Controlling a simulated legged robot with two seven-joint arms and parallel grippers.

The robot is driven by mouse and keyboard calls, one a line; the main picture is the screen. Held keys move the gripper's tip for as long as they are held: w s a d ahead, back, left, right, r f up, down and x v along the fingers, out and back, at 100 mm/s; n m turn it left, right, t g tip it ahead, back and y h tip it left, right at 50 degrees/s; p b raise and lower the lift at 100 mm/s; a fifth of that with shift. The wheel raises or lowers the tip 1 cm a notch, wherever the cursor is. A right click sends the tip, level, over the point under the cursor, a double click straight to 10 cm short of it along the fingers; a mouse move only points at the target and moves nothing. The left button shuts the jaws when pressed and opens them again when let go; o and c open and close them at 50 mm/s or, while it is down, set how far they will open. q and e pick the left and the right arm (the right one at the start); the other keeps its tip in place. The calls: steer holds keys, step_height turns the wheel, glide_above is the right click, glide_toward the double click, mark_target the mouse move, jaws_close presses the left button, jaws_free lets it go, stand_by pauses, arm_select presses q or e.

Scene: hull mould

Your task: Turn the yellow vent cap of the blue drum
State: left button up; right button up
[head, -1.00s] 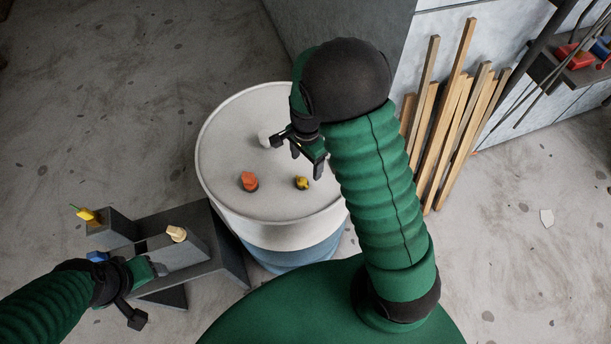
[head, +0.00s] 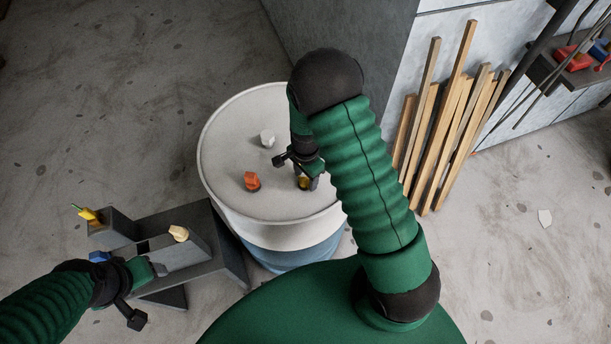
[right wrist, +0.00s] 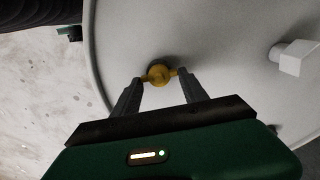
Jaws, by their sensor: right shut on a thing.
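The blue drum (head: 292,257) stands upright with a pale lid (head: 225,160). The yellow vent cap (head: 304,184) is on the lid near its right front side, partly hidden by my right gripper (head: 306,182). In the right wrist view the yellow cap (right wrist: 159,74) sits between the two fingertips of my right gripper (right wrist: 158,78), which is shut on it. An orange cap (head: 252,181) and a white cap (head: 267,139) are also on the lid, apart from the gripper. My left gripper (head: 150,292) is at the lower left, away from the drum; its fingertips are not clear.
A dark grey stand (head: 228,245) left of the drum carries a yellow item (head: 88,214), a blue item (head: 99,257) and a cream-coloured knob (head: 179,233). Wooden slats (head: 440,130) lean on the wall at right. The floor at left is clear.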

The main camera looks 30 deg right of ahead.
steer(key=shift+a, duration=0.45)
steer(key=c, duration=0.5)
arm_select(q)
steer(key=shift+a, duration=0.25)
arm_select(e)
steer(key=shift+d, duration=0.1)
arm_select(q)
steer(key=shift+d, duration=0.1)
arm_select(e)
steer(key=shift+n, duration=0.3)
steer(key=n, duration=0.2)
steer(key=shift+w+n, duration=0.1)
steer(key=shift+n, duration=0.3)
steer(key=n, duration=0.3)
steer(key=shift+n, duration=0.3)
steer(key=n, duration=0.3)
steer(key=shift+b, duration=0.3)
arm_select(q)
steer(key=shift+f, duration=0.3)
arm_select(e)
steer(key=shift+n, duration=1.8)
arm_select(q)
steer(key=shift+a, duration=0.2)
